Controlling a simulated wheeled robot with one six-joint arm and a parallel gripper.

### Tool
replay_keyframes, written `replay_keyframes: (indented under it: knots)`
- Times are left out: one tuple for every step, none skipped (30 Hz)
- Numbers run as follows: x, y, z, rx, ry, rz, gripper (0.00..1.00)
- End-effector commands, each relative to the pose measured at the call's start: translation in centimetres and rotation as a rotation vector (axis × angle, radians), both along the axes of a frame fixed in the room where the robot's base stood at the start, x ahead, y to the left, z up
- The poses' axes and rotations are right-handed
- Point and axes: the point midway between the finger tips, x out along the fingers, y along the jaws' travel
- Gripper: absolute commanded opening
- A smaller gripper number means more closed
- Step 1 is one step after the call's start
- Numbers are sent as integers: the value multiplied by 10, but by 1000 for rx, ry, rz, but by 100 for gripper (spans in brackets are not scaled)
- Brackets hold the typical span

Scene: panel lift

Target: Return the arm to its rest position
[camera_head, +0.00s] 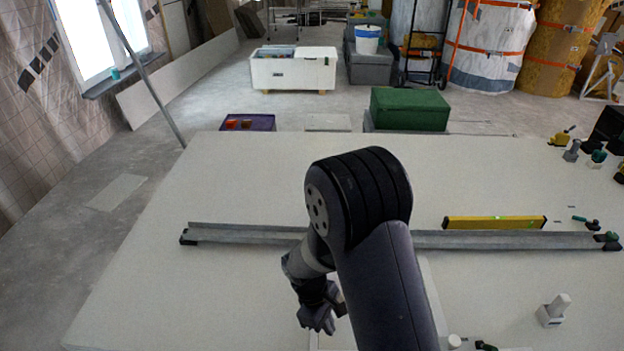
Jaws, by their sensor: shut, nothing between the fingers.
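My arm rises from the bottom of the head view, bends at a dark elbow, and folds down to the left. My gripper (322,318) hangs low over the white panel (190,300), near the picture's bottom middle. It is shut and empty. Whether its fingertips touch the panel cannot be told. The arm hides part of a long grey metal rail (245,235) that lies across the panel behind the gripper.
A yellow spirit level (494,222) lies just behind the rail at right. A small white block (553,311) stands at lower right. Hand tools (572,150) sit at the right edge. A green box (409,108) stands beyond the panel. The panel's left part is clear.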

Motion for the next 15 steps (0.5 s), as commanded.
replay_keyframes:
  knots:
    - [5,10,6,1,0,4,0]
    - [7,14,6,0,0,3,0]
    - [11,21,7,0,1,3,0]
    - [12,22,16,1,-2,1,0]
    - [13,23,22,2,-2,0,0]
    - [14,25,29,2,-3,1,0]
    - [15,26,34,2,-3,1,0]
    - [16,27,38,2,-3,1,0]
    - [16,29,43,1,-1,1,0]
    - [17,30,47,0,-1,0,0]
    - [17,31,50,1,-2,0,0]
    - [18,32,54,0,-1,0,0]
    - [19,33,56,1,0,0,0]
    - [19,34,58,1,0,0,0]
    - [20,34,60,2,-1,-1,0]
